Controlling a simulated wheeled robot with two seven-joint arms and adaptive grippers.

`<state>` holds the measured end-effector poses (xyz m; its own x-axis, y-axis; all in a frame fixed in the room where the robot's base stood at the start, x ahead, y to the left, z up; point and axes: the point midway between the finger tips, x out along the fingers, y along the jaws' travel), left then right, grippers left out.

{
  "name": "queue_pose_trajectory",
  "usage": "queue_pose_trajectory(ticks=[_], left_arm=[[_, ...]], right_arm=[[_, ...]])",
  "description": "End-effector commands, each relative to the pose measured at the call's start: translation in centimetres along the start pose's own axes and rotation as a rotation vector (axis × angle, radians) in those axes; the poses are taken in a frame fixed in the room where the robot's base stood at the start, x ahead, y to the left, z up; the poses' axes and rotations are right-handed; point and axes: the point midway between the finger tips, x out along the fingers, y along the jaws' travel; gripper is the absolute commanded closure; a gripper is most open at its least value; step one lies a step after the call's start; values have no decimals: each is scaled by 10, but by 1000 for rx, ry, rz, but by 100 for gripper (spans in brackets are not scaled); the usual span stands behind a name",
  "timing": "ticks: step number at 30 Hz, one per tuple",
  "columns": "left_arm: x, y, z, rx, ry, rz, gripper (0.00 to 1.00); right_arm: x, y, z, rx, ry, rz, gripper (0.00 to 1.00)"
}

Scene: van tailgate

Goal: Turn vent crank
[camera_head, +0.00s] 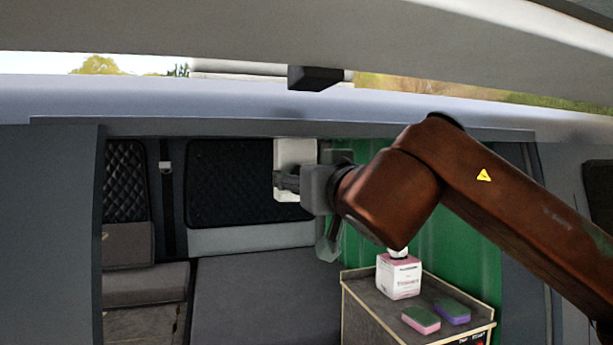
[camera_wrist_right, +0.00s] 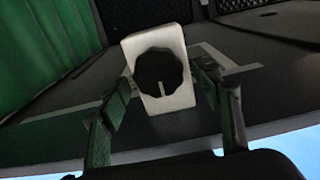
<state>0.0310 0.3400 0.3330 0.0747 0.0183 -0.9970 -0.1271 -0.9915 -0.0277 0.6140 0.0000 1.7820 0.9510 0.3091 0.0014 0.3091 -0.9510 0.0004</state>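The vent crank shows in the right wrist view as a round black ribbed knob (camera_wrist_right: 158,68) with a white line mark pointing down in the picture. It sits on a white housing (camera_wrist_right: 181,100), which also shows in the head view (camera_head: 294,152) below the upper frame of the van opening. My right gripper (camera_wrist_right: 166,88) is open, with one finger on each side of the housing and knob. I see gaps between the fingers and the knob; the depth between them is hard to judge. In the head view, my right gripper (camera_head: 287,182) covers the knob. My left gripper is out of view.
A cabinet (camera_head: 372,318) stands lower right, bearing a white and pink box (camera_head: 399,279), a pink-green sponge (camera_head: 421,320) and a purple-green sponge (camera_head: 453,311). A green wall (camera_head: 470,250) is behind it. The raised tailgate (camera_head: 300,30) hangs overhead. Grey seating (camera_head: 250,290) lies below left.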

Motion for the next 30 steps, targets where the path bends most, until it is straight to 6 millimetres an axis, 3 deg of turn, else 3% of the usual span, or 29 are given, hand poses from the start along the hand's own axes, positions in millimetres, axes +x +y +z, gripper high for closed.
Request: queue_pose_trajectory(ticks=[17, 30], left_arm=[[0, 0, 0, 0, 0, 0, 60], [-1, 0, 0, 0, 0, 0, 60]], right_arm=[[0, 0, 0, 1, 0, 0, 82], [0, 1, 0, 95, -1, 0, 83]])
